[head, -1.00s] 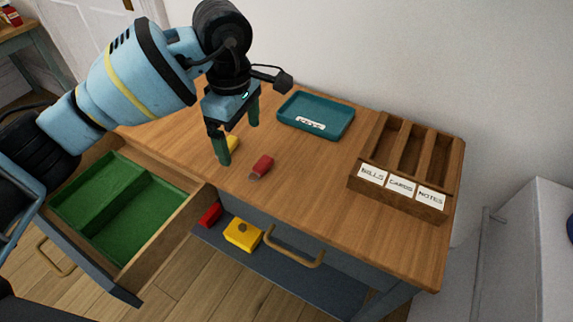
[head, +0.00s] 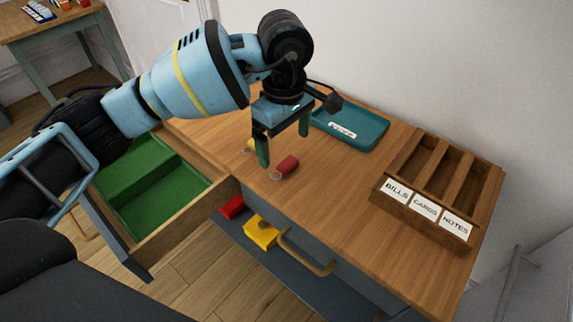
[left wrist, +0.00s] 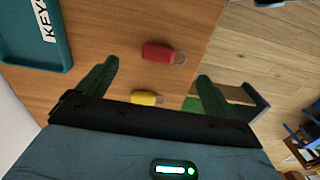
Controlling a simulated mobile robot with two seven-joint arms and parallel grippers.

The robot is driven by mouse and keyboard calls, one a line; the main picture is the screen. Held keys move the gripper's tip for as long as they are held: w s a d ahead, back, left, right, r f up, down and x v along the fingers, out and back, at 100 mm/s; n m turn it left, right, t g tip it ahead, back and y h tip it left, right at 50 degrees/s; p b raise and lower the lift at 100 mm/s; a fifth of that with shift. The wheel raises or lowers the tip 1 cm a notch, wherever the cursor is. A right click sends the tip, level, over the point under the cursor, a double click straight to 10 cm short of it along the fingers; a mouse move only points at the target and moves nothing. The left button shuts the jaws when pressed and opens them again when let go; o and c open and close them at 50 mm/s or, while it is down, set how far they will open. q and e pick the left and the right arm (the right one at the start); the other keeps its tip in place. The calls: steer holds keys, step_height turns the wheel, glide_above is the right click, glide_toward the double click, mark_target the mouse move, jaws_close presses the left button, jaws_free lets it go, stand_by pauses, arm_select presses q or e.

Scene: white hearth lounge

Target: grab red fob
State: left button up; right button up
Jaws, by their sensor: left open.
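The red fob (head: 288,165) lies on the wooden desk top, its metal ring toward the front left. It also shows in the left wrist view (left wrist: 158,52), between the lines of the two fingers and beyond their tips. My left gripper (head: 284,147) is open and empty, with its green fingers pointing down above the desk, just behind the red fob in the head view. In the left wrist view its fingers (left wrist: 156,80) stand wide apart. A yellow fob (left wrist: 145,98) lies nearer the gripper; in the head view a finger partly hides it. My right gripper is not in view.
A teal tray (head: 370,136), labelled KEYS in the left wrist view, lies behind the gripper. A wooden sorter (head: 384,198) labelled BILLS, CARDS, NOTES stands at right. A green-lined drawer (head: 178,228) is open at left. A red item (head: 232,207) and a yellow box (head: 261,231) sit below the desk top.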

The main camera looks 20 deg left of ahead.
mark_target(284, 166)
arm_select(q)
steer(key=shift+s+f, duration=0.2)
steer(key=shift+f, duration=1.1)
steer(key=shift+s+f, duration=0.2)
steer(key=shift+f, duration=1.1)
steer(key=c, duration=1.1)
steer(key=shift+o, duration=0.2)
steer(key=shift+r, duration=0.1)
steer(key=shift+r, duration=0.8)
steer(key=shift+s+a+r, duration=0.1)
steer(key=shift+s+r, duration=0.1)
steer(key=shift+r, duration=0.3)
steer(key=shift+s+r, duration=0.15)
steer(key=shift+r, duration=0.3)
steer(key=s+a, duration=0.2)
steer(key=s, duration=0.5)
steer(key=s+a+r, duration=0.1)
steer(key=s+a, duration=0.1)
steer(key=s, duration=0.5)
steer(key=shift+s+a+r, duration=0.2)
steer(key=shift+s+a, duration=0.1)
